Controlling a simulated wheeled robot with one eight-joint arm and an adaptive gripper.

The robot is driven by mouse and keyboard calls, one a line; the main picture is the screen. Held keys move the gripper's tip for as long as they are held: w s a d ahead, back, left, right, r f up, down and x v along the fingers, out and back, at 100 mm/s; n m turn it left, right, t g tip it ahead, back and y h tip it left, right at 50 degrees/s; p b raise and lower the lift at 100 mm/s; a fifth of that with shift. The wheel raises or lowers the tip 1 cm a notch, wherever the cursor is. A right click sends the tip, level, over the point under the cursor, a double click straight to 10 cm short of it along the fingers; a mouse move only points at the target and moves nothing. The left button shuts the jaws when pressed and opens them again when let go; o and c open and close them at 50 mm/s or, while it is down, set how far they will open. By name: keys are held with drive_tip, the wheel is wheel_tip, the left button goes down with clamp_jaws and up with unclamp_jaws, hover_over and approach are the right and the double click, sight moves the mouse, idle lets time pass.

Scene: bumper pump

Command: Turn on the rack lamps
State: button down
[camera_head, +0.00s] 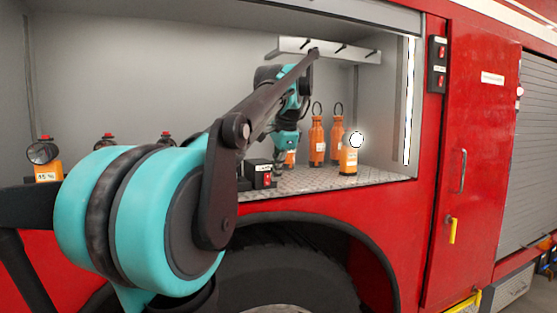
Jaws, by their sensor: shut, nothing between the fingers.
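An orange lamp (348,160) stands at the right of the compartment floor, and its round head glows white. Another orange lamp (48,171) stands at the far left with a dark, unlit round face and a red button on top. Two more lamp tops with red buttons (104,141) and (166,138) show between them; my arm hides their lower parts, and I cannot tell if they are lit. My gripper (279,169) points down, shut and empty, left of the lit lamp and close to a dark box with a red switch (262,175). I cannot tell whether it touches the box.
Orange bottles with black loops (317,142) stand behind and right of my gripper. A grey shelf with hooks (335,49) hangs above. A switch panel (437,64) is on the red frame at right. The metal floor (385,176) right of the lit lamp is clear.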

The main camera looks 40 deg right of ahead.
sight(267, 180)
drive_tip(key=shift+x, duration=0.95)
drive_tip(key=shift+w+d+r, duration=0.15)
drive_tip(key=shift+w+d, duration=0.05)
drive_tip(key=shift+w, duration=0.4)
drive_tip(key=shift+w+d+r, duration=0.15)
drive_tip(key=shift+w+d, duration=0.05)
drive_tip(key=shift+w, duration=0.4)
drive_tip(key=shift+w+d+r, duration=0.15)
drive_tip(key=shift+w+d, duration=0.05)
drive_tip(key=shift+w, duration=0.45)
drive_tip(key=shift+w, duration=0.1)
